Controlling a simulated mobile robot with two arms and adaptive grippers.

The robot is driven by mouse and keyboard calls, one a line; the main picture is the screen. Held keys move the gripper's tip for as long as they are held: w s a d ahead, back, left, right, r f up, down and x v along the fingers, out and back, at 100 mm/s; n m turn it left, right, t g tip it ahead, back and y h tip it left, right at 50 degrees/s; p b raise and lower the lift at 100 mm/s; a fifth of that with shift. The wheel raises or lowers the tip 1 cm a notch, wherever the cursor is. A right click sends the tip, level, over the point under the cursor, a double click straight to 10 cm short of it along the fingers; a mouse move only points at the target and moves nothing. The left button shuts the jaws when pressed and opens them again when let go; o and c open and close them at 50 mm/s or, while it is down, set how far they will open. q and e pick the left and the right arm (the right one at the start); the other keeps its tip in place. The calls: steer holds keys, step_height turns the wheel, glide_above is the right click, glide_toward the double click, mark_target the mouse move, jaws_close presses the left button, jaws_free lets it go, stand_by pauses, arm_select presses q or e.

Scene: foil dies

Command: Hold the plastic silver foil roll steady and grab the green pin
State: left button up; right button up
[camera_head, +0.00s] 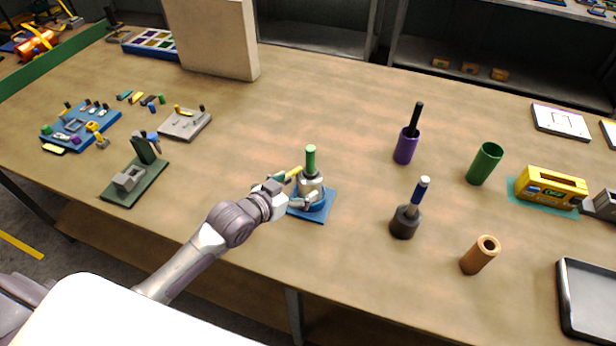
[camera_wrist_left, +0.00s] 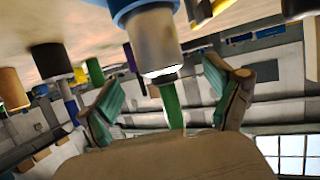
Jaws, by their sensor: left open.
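The silver foil roll (camera_head: 312,184) stands upright on a blue base (camera_head: 323,212) near the table's middle. The green pin (camera_head: 310,157) sticks up from its top. In the left wrist view the picture is turned over: the silver roll (camera_wrist_left: 155,42) hangs from above and the green pin (camera_wrist_left: 172,104) points down between the fingers. My left gripper (camera_head: 301,187) is open, with its fingers on either side of the roll; it also shows in the left wrist view (camera_wrist_left: 160,76). Whether the fingers touch the roll I cannot tell. My right gripper is not in view.
To the right stand a black holder (camera_head: 404,223) with a blue-handled tool, a purple cup (camera_head: 406,148), a green cup (camera_head: 485,163) and an orange tube (camera_head: 480,255). Fixtures with small parts, including a dark green base (camera_head: 120,192), lie left. The table behind the roll is clear.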

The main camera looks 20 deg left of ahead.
mark_target(307, 181)
arm_select(q)
steer(key=x, duration=0.6)
steer(key=shift+p, duration=0.3)
